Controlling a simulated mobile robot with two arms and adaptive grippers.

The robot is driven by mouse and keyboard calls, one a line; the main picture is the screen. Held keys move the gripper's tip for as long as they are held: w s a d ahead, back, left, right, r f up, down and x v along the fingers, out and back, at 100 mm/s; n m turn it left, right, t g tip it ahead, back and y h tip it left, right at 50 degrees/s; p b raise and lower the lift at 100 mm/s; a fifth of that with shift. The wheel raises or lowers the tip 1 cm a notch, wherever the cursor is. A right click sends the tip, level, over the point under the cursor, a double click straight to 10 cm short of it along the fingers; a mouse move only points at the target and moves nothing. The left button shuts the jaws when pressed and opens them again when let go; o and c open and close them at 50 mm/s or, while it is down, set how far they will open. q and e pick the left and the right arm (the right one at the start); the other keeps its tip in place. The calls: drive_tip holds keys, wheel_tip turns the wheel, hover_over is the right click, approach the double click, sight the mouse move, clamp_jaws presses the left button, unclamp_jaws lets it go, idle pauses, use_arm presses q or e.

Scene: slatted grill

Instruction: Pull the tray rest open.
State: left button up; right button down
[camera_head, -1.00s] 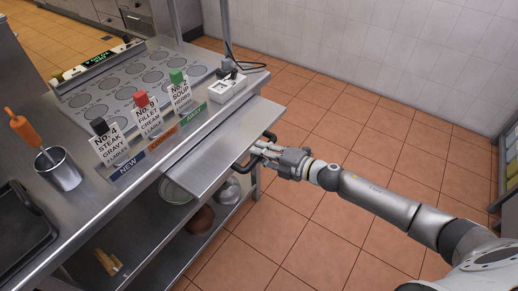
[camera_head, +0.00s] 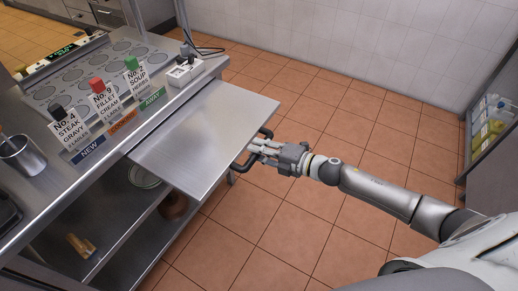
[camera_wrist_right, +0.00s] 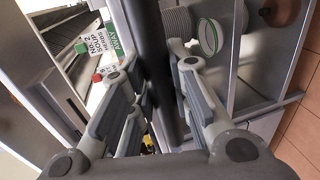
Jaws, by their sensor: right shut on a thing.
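The tray rest (camera_head: 205,140) is a flat steel shelf that sticks well out from under the front edge of the counter, level and empty. A dark bar handle (camera_head: 240,166) runs along its outer edge. My right gripper (camera_head: 259,148) is shut on this handle. In the right wrist view the dark handle bar (camera_wrist_right: 158,65) passes between the fingers of my right gripper (camera_wrist_right: 160,85). My left gripper is not in view.
The steel counter (camera_head: 30,195) carries card holders, a label strip and a metal cup (camera_head: 22,155). A lower shelf (camera_head: 120,225) holds a bowl and wooden items. Open tiled floor (camera_head: 340,110) lies right of the tray rest. A cabinet (camera_head: 490,130) stands at the far right.

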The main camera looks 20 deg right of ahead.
drive_tip(key=c, duration=1.3)
unclamp_jaws()
drive_tip(key=shift+v, duration=6)
drive_tip(key=shift+f, duration=0.1)
drive_tip(key=shift+f, duration=0.1)
